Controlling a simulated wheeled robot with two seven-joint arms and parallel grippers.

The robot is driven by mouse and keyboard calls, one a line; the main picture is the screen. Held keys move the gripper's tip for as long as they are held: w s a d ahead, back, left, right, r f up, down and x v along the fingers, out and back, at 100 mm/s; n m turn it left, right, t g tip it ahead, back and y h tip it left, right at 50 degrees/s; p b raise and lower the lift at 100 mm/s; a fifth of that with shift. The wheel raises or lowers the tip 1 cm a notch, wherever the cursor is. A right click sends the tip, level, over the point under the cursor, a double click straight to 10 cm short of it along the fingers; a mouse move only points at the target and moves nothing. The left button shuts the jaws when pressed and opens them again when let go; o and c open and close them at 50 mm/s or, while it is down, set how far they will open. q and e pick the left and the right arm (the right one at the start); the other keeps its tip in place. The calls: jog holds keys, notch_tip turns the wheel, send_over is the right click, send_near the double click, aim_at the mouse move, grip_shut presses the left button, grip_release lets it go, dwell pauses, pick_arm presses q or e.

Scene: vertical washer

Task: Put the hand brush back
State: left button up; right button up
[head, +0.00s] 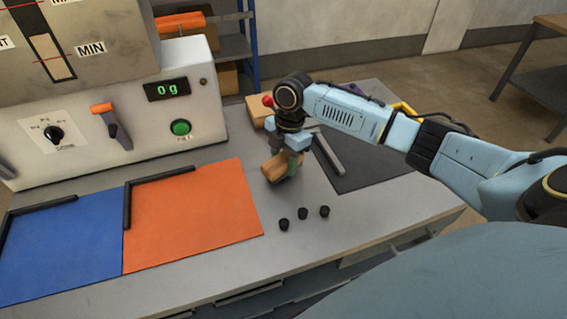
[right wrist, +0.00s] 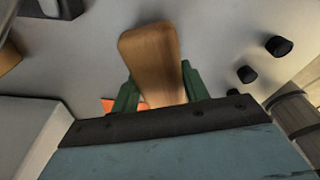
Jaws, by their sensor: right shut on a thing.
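My right gripper (head: 290,158) is shut on the wooden hand brush (head: 277,168), in the middle of the head view over the grey worktop. In the right wrist view the brush's tan wooden part (right wrist: 152,62) sticks out between the green fingers (right wrist: 157,90). The brush is tilted, and its bristles cannot be made out. Whether it touches the worktop cannot be told. My left gripper is not in view.
Several black knobs (head: 303,213) stand in front of the brush. Orange (head: 195,205) and blue (head: 65,245) mats lie to the left, before the washer panel (head: 110,115). A dark mat (head: 370,155) with a grey bar (head: 328,154) lies to the right.

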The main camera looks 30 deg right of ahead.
jog(key=shift+f, duration=0.5)
jog(key=shift+f, duration=0.1)
jog(key=o, duration=1)
jog(key=shift+c, duration=0.2)
notch_tip(320, 180, up, 12)
jog(key=d+p, duration=0.1)
jog(key=shift+w+d, duration=0.15)
jog(key=shift+d, duration=0.25)
